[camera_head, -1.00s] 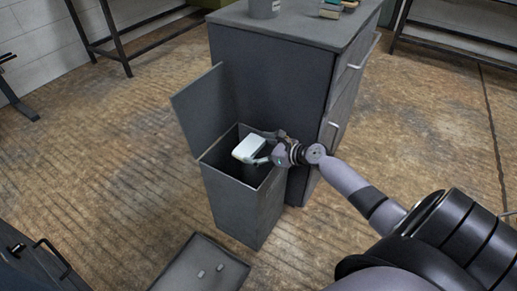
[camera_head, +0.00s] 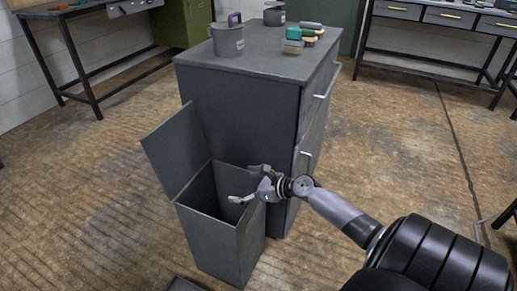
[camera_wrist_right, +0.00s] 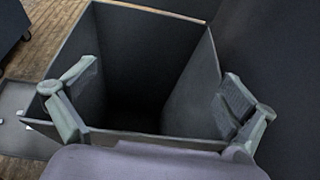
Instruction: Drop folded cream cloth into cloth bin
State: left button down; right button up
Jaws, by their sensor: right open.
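The cloth bin (camera_head: 213,247) is a tall dark grey box with its lid raised, standing against the grey cabinet. My right gripper (camera_head: 246,184) is open and empty over the bin's mouth. In the right wrist view, its two fingers (camera_wrist_right: 156,102) are spread wide above the bin opening (camera_wrist_right: 140,70). The bin's inside is dark, and I cannot make out the cream cloth in any view now. My left gripper is not in view.
The grey cabinet (camera_head: 240,105) stands right behind the bin, with pots (camera_head: 228,40) and several coloured blocks (camera_head: 302,38) on top. Workbenches (camera_head: 445,22) line the back. The wooden floor (camera_head: 95,200) left of the bin is clear.

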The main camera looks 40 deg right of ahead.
jog(key=v, duration=0.8)
jog(key=shift+s, duration=0.15)
